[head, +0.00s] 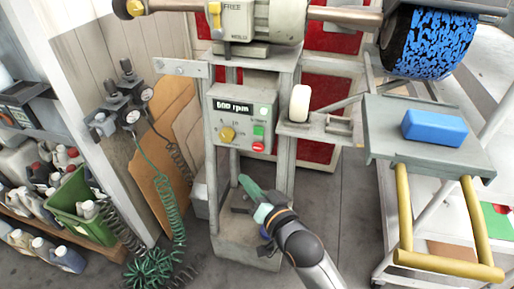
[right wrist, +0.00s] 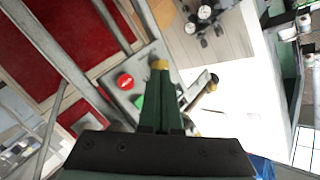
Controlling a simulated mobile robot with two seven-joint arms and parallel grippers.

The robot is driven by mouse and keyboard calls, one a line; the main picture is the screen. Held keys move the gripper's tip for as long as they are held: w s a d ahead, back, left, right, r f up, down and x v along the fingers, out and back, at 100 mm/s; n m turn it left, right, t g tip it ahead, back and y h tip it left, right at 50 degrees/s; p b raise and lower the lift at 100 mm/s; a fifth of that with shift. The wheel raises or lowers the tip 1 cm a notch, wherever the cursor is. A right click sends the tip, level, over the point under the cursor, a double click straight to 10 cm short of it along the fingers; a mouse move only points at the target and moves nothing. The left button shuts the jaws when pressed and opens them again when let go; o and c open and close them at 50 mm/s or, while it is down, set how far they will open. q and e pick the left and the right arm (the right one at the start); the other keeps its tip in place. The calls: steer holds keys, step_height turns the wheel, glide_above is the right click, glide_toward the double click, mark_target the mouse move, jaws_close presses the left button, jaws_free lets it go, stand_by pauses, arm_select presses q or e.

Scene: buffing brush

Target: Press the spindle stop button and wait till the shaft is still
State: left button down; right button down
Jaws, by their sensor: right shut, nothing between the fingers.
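The red stop button (head: 258,147) sits low on the right of the grey control panel (head: 213,104), under a green button (head: 258,130). The panel display (head: 233,107) appears to read 600 rpm. The shaft (head: 345,16) runs right from the motor housing to a blue-and-black brush wheel (head: 432,40); from one frame I cannot tell whether it turns. My right gripper (head: 245,182) is shut and empty, below and in front of the panel. In the right wrist view its closed fingertips (right wrist: 160,66) lie just right of the red button (right wrist: 125,81), with a gap in the picture. My left gripper is out of view.
A small shelf (head: 318,127) with a white roller juts out right of the panel. A side table (head: 385,113) holds a blue block (head: 434,128); yellow rails (head: 405,215) stand below. Green coiled hoses (head: 175,205) and a green crate (head: 68,205) are at left.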

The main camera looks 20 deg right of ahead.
mark_target(258, 147)
steer(key=w+d+b, duration=0.2)
steer(key=w+d, duration=0.3)
steer(key=w, duration=0.2)
steer(key=shift+w, duration=0.2)
stand_by(0.6)
steer(key=shift+w, duration=0.1)
stand_by(1.5)
steer(key=shift+w+d, duration=0.2)
steer(key=shift+w, duration=0.05)
